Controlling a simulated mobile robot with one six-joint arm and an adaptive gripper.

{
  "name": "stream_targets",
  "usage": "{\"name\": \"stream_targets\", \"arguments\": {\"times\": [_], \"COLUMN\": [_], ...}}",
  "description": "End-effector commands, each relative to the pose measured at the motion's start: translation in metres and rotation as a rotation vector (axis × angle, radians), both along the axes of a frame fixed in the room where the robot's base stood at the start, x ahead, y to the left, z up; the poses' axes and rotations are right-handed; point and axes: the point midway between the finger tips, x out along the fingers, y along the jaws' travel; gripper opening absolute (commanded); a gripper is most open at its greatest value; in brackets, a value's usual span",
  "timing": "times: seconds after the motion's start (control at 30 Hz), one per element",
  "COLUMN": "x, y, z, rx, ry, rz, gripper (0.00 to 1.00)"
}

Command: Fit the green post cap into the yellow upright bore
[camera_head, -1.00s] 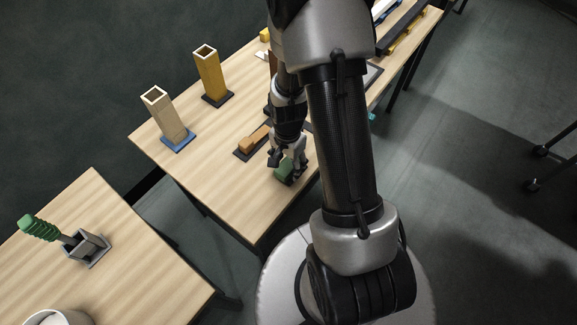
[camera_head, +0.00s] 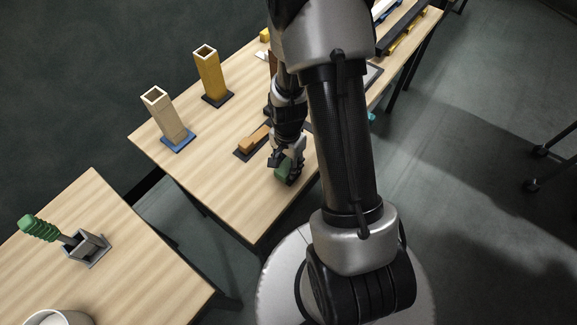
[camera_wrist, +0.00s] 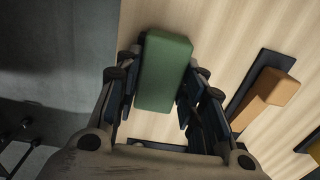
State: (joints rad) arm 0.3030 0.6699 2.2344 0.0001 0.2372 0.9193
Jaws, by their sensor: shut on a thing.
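The green post cap (camera_head: 284,169) is a small block at the near edge of the table's middle. My gripper (camera_head: 285,163) is shut on it. In the wrist view the green cap (camera_wrist: 164,72) sits between my two fingers (camera_wrist: 160,98). I cannot tell whether it touches the table. The yellow upright (camera_head: 209,76) stands on a dark base to the upper left of my gripper, with its square bore open at the top. A pale tan upright (camera_head: 166,115) on a blue base stands in front of it.
An orange block (camera_head: 254,139) lies on a dark plate just left of my gripper; it also shows in the wrist view (camera_wrist: 268,96). A green-handled brush (camera_head: 41,229) leans in a grey holder (camera_head: 88,247) on the nearer table.

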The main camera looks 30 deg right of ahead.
Motion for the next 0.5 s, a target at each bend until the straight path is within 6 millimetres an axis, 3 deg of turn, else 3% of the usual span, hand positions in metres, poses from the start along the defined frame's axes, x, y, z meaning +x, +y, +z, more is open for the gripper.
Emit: {"name": "stream_targets", "arguments": {"times": [0.5], "x": [0.0001], "y": [-0.0001], "z": [0.0067], "rx": [0.000], "ry": [0.000], "rz": [0.000], "gripper": [0.02]}}
